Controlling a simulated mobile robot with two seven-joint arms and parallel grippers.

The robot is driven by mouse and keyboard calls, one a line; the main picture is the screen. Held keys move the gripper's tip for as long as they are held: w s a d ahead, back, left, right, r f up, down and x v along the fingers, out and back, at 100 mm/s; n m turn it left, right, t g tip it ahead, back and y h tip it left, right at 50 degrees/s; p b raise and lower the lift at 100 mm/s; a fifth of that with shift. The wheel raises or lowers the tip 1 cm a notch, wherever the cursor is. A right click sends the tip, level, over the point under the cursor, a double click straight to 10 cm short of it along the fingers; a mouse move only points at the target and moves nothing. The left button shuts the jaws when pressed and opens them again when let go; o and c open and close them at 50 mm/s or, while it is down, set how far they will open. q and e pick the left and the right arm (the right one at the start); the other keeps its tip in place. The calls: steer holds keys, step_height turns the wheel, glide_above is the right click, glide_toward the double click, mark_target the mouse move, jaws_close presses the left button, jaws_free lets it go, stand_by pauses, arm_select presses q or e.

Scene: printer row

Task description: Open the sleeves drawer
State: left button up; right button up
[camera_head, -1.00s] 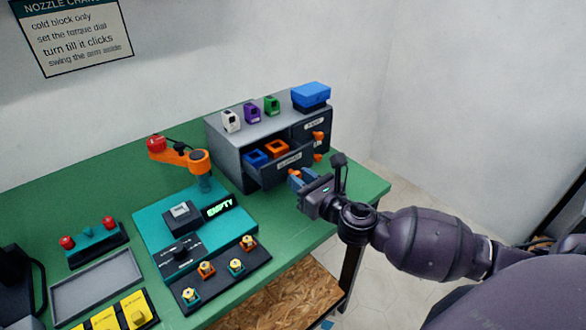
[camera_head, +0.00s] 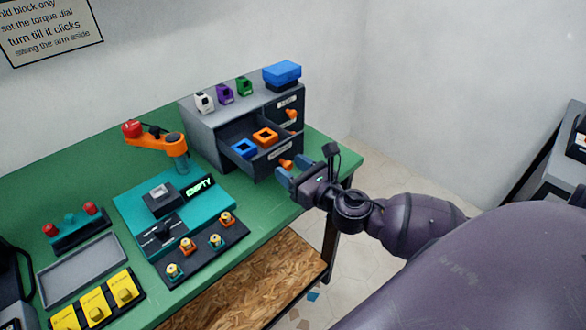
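The sleeves drawer (camera_head: 276,166) is the lower drawer of the grey cabinet (camera_head: 205,140). It stands pulled out, and a blue sleeve (camera_head: 243,148) and an orange sleeve (camera_head: 265,137) show inside it. Its orange handle (camera_head: 286,164) is on the drawer front; the front's label is hard to read from here. My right gripper (camera_head: 294,174) is just in front of the handle, with its blue fingers apart and nothing seen held between them. My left gripper is not in view.
Another drawer with an orange knob (camera_head: 291,114) sits shut at the cabinet's right. White, purple and green blocks and a blue box (camera_head: 282,73) stand on top. A teal station (camera_head: 185,205) with an orange swing arm (camera_head: 160,138) is at left on the green bench (camera_head: 90,165).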

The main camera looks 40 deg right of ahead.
steer(key=s+d, duration=0.1)
steer(key=s, duration=0.9)
steer(key=shift+s+d+b, duration=0.25)
steer(key=shift+s+b, duration=0.15)
steer(key=shift+b, duration=0.05)
stand_by(0.5)
step_height(320, 180, down, 11)
steer(key=s+d+m+g+h, duration=0.2)
steer(key=m+g, duration=0.2)
steer(key=m, duration=1.8)
steer(key=s+a+f+m+g, duration=0.2)
steer(key=s+a+f+m, duration=0.4)
steer(key=f+m, duration=0.4)
steer(key=a+m, duration=0.1)
steer(key=m, duration=0.3)
steer(key=shift+s+f+m+g+h, duration=0.25)
steer(key=shift+f+m+g+h, duration=0.05)
steer(key=shift+g, duration=0.1)
